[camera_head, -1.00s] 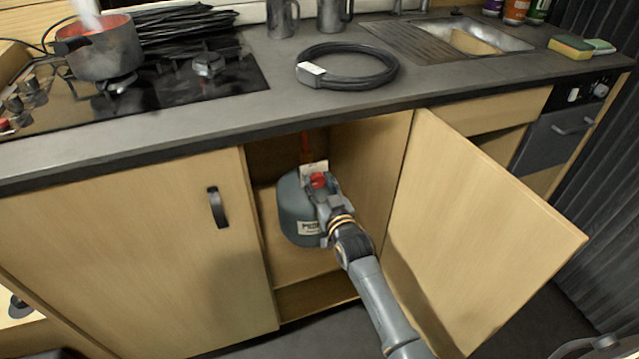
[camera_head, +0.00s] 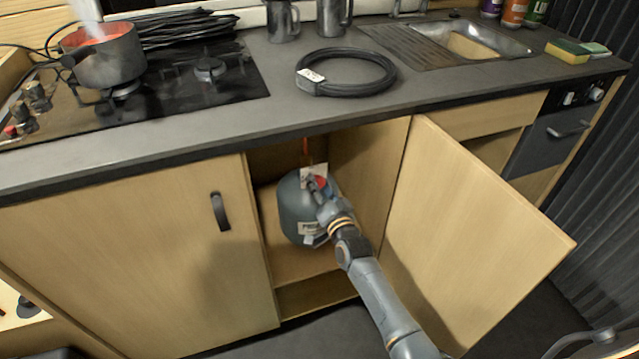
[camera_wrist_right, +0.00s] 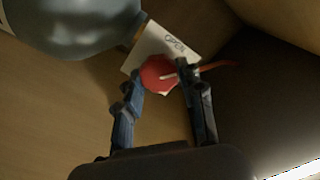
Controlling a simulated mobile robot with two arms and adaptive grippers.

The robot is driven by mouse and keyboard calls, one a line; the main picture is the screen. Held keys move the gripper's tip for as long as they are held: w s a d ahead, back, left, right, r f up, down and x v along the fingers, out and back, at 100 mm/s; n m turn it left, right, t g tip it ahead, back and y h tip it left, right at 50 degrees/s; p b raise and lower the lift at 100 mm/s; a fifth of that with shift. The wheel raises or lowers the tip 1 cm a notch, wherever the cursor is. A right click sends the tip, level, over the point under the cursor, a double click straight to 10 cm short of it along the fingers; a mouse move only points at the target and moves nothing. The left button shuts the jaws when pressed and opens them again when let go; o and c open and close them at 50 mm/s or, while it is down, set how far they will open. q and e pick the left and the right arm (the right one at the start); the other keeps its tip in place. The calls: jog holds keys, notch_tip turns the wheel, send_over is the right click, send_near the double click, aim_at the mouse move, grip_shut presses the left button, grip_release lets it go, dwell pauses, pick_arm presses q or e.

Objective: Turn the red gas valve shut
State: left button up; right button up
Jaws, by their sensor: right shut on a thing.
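In the head view the valve (camera_head: 321,181) is partly hidden behind my right gripper (camera_head: 322,190), on top of the grey gas bottle (camera_head: 295,208). The bottle stands in the open cupboard, and a red hose (camera_head: 306,148) rises behind it. My left gripper is not in view.
The open cupboard door (camera_head: 478,235) stands to the right of my right arm. The closed door (camera_head: 140,255) is at left. Above, a steaming pot (camera_head: 108,62) sits on the hob and a coiled black cable (camera_head: 350,88) lies on the worktop.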

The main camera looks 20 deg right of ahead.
jog(key=m, duration=0.6)
jog(key=shift+d+f+m, duration=0.1)
jog(key=shift+f+m, duration=0.05)
jog(key=shift+m, duration=0.15)
jog(key=shift+m+b, duration=0.45)
jog(key=shift+m, duration=1.45)
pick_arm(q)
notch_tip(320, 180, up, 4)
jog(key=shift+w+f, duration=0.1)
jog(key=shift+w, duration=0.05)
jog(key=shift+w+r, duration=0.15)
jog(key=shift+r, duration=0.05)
pick_arm(e)
jog(key=o, duration=1.2)
jog(key=shift+c, duration=0.2)
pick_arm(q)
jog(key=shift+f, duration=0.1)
